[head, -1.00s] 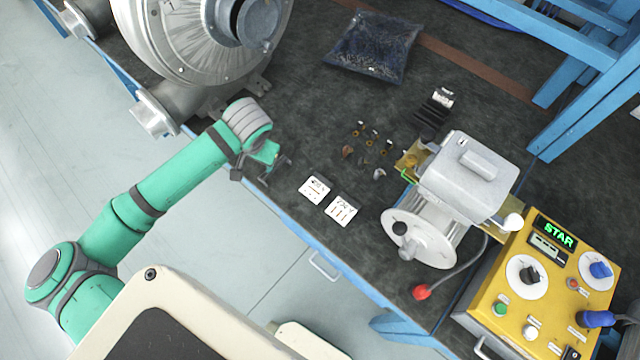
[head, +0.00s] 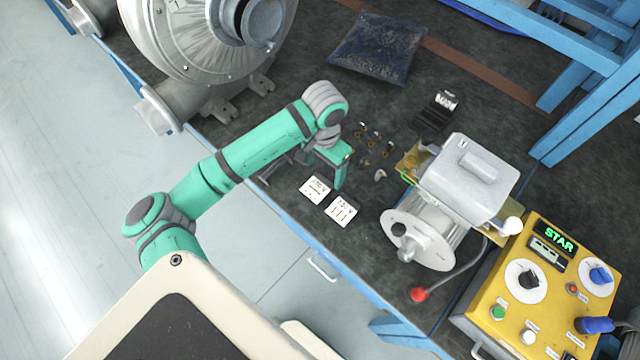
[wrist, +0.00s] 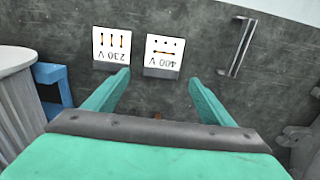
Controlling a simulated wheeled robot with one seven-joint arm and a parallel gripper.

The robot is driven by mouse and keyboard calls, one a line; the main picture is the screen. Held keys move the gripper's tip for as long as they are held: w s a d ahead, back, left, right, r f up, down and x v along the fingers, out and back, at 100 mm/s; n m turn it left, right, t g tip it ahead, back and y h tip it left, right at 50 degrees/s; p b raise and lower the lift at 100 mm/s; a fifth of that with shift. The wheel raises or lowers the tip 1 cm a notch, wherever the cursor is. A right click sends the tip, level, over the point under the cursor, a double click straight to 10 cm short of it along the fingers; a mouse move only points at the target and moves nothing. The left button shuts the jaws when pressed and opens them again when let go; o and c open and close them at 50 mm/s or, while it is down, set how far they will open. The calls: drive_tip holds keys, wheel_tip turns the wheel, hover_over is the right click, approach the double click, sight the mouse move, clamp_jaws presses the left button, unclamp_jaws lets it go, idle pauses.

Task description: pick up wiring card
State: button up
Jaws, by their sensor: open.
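Two white wiring cards lie flat on the dark bench top near its front edge. One card (head: 316,189) is marked 400 V and lies just beyond my fingers in the wrist view (wrist: 163,54). The other card (head: 341,211) is marked 230 V and lies to its left in the wrist view (wrist: 111,46). My gripper (head: 326,172) hangs over the bench beside the 400 V card. It is open and empty; in the wrist view its green fingers (wrist: 160,82) spread apart with bare bench between the tips.
Several small terminal parts (head: 366,140) lie just past the gripper. The grey motor with its handwheel (head: 418,240) stands to the right, beside a yellow control box (head: 528,300). A large silver blower (head: 190,40) is at the back left. A metal bar (wrist: 238,46) lies near the cards.

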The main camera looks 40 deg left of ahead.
sight(322, 181)
drive_tip(key=shift+a+f, duration=0.15)
drive_tip(key=shift+f, duration=2.55)
drive_tip(key=c, duration=1.1)
drive_tip(key=shift+r, duration=0.1)
drive_tip(key=shift+c, duration=0.2)
